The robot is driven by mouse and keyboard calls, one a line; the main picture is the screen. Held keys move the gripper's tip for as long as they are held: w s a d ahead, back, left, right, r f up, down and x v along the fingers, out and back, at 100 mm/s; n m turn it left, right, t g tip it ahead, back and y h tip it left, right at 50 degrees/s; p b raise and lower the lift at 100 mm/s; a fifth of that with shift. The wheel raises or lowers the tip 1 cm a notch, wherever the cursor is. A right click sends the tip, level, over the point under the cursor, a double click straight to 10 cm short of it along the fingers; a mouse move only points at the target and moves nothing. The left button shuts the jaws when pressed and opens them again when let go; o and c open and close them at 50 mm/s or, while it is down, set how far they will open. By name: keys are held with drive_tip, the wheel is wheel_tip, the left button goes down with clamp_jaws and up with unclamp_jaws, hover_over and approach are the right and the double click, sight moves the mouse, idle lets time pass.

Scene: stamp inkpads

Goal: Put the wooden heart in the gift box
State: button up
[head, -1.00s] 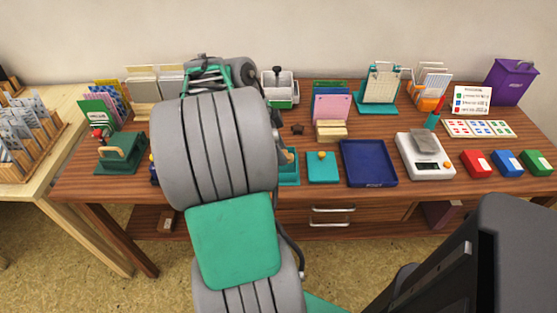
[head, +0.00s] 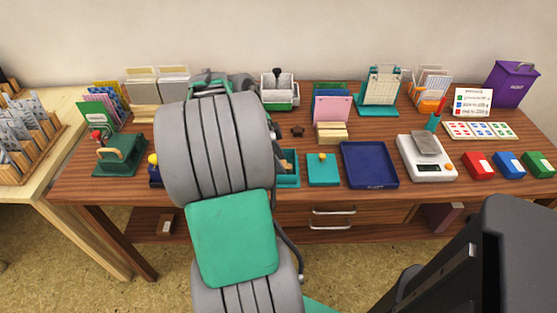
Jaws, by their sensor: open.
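I cannot pick out the wooden heart for certain. A small dark brown piece (head: 298,131) lies on the table behind the teal boxes, too small to tell its shape. An open teal box (head: 289,182), perhaps the gift box, stands at the table's front, its left part hidden behind my arm. Something tan shows at its inner edge, too small to name. A flat teal lid-like piece (head: 323,175) with a yellow knob lies just right of it. My gripper is hidden behind my own arm, which covers the table left of the teal box.
A dark blue tray (head: 369,165), a white scale (head: 425,158) and red, blue and green blocks fill the right front. A wooden block holder (head: 332,133) with a pink card stands behind the teal lid. A green press (head: 120,154) stands at the left.

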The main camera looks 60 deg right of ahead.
drive_tip(key=p+v, duration=0.4)
drive_tip(key=v, duration=0.8)
drive_tip(key=w+a+n+t+h, duration=0.1)
drive_tip(key=w+a+n+t, duration=0.1)
drive_tip(key=w+a+n, duration=0.6)
drive_tip(key=a+f+n+t+y, duration=0.1)
drive_tip(key=a+f+n+t, duration=0.1)
drive_tip(key=a+n, duration=0.9)
drive_tip(key=a+f+n+t+y, duration=0.2)
drive_tip(key=a+f+n, duration=0.3)
drive_tip(key=a+n, duration=0.6)
drive_tip(key=a, duration=0.5)
drive_tip(key=shift+w+a+n, duration=0.25)
drive_tip(key=shift+a+n, duration=0.05)
drive_tip(key=shift+a, duration=0.05)
drive_tip(key=shift+f, duration=0.1)
drive_tip(key=shift+c, duration=0.7)
